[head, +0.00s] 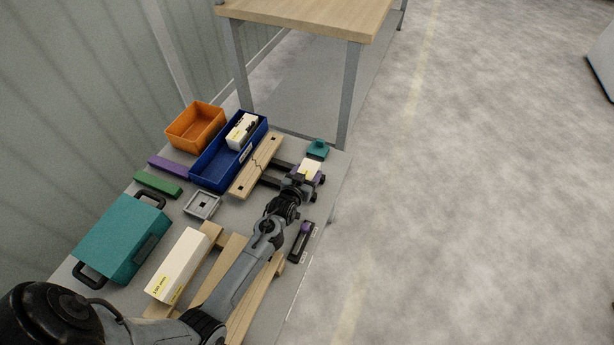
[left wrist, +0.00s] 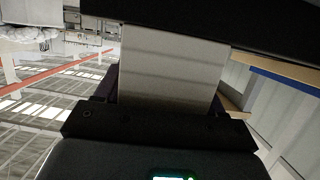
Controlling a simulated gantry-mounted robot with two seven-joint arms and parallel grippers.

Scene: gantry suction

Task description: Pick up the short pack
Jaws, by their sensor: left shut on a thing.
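The short pack (head: 311,165) is a small white box with a yellow mark, at the far right end of the grey table. My left gripper (head: 306,174) is at it, its arm reaching up from the bottom left of the head view. In the left wrist view the pack's pale face (left wrist: 172,68) fills the space between the two dark fingers, and the left gripper is shut on it. The fingers hide part of the pack, and I cannot tell whether it touches the table. My right gripper is not in view.
A blue bin (head: 206,180) holds another white pack (head: 242,131). An orange bin (head: 196,144), a teal case (head: 120,238), a long white pack (head: 180,264) and wooden boards (head: 256,167) crowd the table. A teal piece (head: 318,149) and a dark purple-topped tool (head: 301,241) lie near the right edge.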

